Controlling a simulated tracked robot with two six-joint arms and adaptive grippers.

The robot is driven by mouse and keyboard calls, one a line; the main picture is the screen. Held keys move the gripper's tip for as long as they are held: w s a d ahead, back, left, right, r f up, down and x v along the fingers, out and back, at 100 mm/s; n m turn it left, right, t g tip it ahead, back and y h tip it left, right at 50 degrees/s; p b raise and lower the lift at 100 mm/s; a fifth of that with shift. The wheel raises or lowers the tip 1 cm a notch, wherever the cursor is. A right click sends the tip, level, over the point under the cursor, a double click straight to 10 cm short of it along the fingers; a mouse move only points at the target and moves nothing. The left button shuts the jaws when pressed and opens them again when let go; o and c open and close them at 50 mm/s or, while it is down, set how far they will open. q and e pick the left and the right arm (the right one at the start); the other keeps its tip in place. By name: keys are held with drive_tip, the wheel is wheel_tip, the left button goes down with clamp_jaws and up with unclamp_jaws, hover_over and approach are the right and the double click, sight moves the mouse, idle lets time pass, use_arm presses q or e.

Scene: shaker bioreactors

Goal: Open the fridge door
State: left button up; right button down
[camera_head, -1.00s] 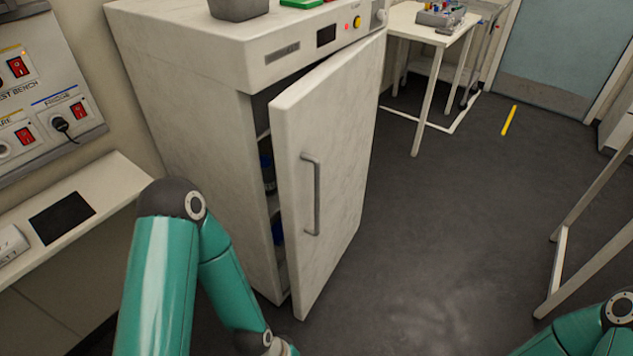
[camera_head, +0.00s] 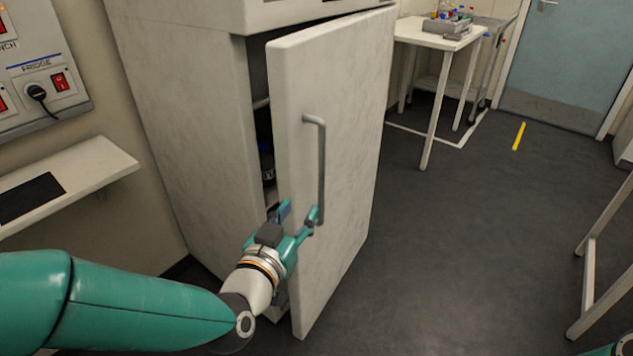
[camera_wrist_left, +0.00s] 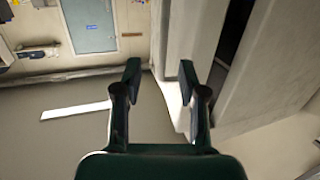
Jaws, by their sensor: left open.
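The white fridge (camera_head: 185,110) stands in the middle-left of the head view. Its door (camera_head: 345,110) is ajar, with a dark gap along its left edge. A grey vertical bar handle (camera_head: 322,165) is on the door's front near that edge. My left gripper (camera_head: 298,212) is open and empty, at the door's left edge, by the handle's lower end. One finger shows near the gap, the other before the door's front. In the left wrist view, the open fingers (camera_wrist_left: 160,72) have the door (camera_wrist_left: 193,40) behind the right finger. I cannot tell whether they touch it. My right gripper is out of view.
A wall panel (camera_head: 45,75) and a white shelf (camera_head: 95,168) are at the left. A white table (camera_head: 432,38) with a rack stands at the back right. Another table frame (camera_head: 588,270) is at the right edge. The floor (camera_head: 455,240) right of the door is clear.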

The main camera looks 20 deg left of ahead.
sight(320, 160)
use_arm(q)
drive_tip(key=shift+t, duration=0.5)
drive_tip(key=w, duration=0.5)
drive_tip(key=w+r+p, duration=0.1)
drive_tip(key=w, duration=0.5)
drive_tip(key=w+r, duration=0.1)
drive_tip(key=w, duration=0.4)
drive_tip(key=shift+w+a+p, duration=0.1)
drive_tip(key=shift+w+p, duration=0.05)
drive_tip(key=shift+p, duration=0.15)
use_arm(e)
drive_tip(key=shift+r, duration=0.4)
use_arm(q)
clamp_jaws()
